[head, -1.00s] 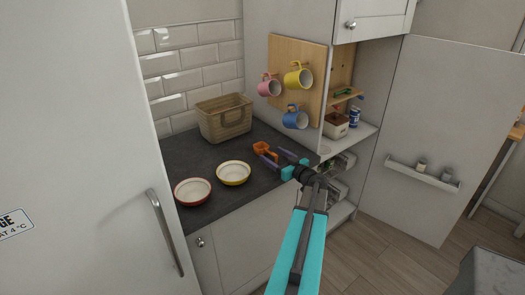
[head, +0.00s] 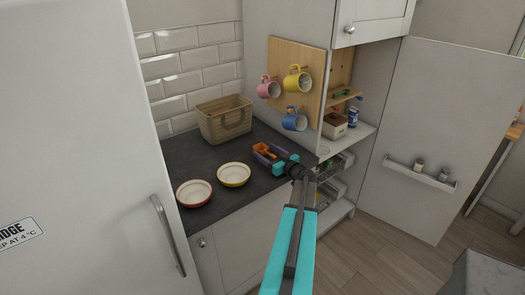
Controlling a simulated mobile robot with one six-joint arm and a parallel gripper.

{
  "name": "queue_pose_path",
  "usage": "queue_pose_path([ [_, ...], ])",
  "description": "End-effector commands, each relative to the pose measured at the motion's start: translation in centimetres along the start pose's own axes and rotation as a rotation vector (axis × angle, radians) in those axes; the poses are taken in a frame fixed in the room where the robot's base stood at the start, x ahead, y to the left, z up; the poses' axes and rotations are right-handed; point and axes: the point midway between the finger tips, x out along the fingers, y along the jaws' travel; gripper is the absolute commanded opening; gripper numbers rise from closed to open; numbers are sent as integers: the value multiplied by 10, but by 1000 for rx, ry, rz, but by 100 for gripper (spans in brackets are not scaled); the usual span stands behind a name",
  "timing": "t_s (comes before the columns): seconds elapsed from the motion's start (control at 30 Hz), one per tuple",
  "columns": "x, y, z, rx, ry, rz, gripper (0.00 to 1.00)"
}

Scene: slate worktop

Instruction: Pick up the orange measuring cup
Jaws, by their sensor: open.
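The orange measuring cup (head: 262,148) lies on the dark slate worktop (head: 205,157), right of the basket and near the cabinet's side panel. My gripper (head: 266,153) is open, with its two dark fingers reaching over the worktop on either side of the cup. The cup shows between the fingers. Whether the fingers touch it is too small to tell. The teal wrist of my arm hides the worktop just right of the cup.
A woven basket (head: 224,120) stands behind left. A yellow-rimmed bowl (head: 234,174) and a red-rimmed bowl (head: 194,193) sit at the front left. Pink (head: 268,89), yellow (head: 297,80) and blue (head: 293,121) mugs hang on a wooden board (head: 309,65) above. A cabinet stands open at right.

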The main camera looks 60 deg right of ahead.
Motion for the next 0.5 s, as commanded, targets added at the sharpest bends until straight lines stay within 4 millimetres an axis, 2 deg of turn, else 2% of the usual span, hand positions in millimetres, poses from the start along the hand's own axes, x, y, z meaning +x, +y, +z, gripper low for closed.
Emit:
queue_pose_path([
  [0.5,0,-1,0,1,0,0,67],
])
